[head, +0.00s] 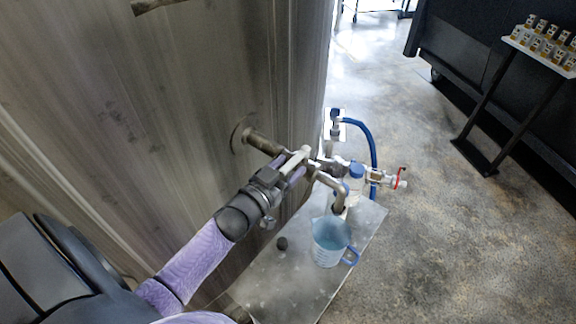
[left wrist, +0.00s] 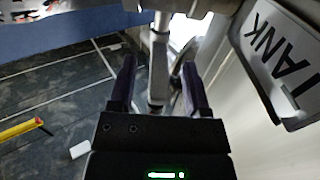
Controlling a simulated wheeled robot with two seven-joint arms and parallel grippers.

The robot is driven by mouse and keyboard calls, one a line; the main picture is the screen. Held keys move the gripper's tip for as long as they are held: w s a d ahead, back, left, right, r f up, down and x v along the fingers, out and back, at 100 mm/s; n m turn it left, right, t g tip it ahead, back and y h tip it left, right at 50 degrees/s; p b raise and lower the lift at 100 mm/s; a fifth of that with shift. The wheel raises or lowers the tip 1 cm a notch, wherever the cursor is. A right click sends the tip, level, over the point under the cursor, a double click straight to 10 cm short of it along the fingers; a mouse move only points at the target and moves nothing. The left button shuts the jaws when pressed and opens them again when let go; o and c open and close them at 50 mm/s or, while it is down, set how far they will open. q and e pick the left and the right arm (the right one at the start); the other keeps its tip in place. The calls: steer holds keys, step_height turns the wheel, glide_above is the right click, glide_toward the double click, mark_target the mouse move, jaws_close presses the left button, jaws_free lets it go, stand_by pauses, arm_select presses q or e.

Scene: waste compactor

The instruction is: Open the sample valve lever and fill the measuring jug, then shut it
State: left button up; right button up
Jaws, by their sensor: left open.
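The sample valve on the tank's outlet pipe (head: 264,143) ends in a downturned spout (head: 336,188). My left gripper (head: 298,165) is at the valve, with its fingers open around the pale lever. In the left wrist view the grey metal lever (left wrist: 158,65) runs between the two dark fingers of my left gripper (left wrist: 158,85), with gaps visible beside it. The translucent blue measuring jug (head: 328,243) stands upright on the metal stand (head: 275,290), close below the spout, its handle towards the lower right. I cannot tell how full it is. My right gripper is not in view.
A blue-capped bottle (head: 355,172), a red-handled valve (head: 401,177) and a blue hose (head: 373,140) are behind the jug. A small black knob (head: 282,243) is left of it. The tank wall (head: 170,90) bounds the left. Open floor (head: 450,230) lies right.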

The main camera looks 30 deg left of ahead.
arm_select(q)
steer(key=shift+w+d, duration=0.1)
steer(key=shift+w, duration=0.25)
jaws_close()
stand_by(1.2)
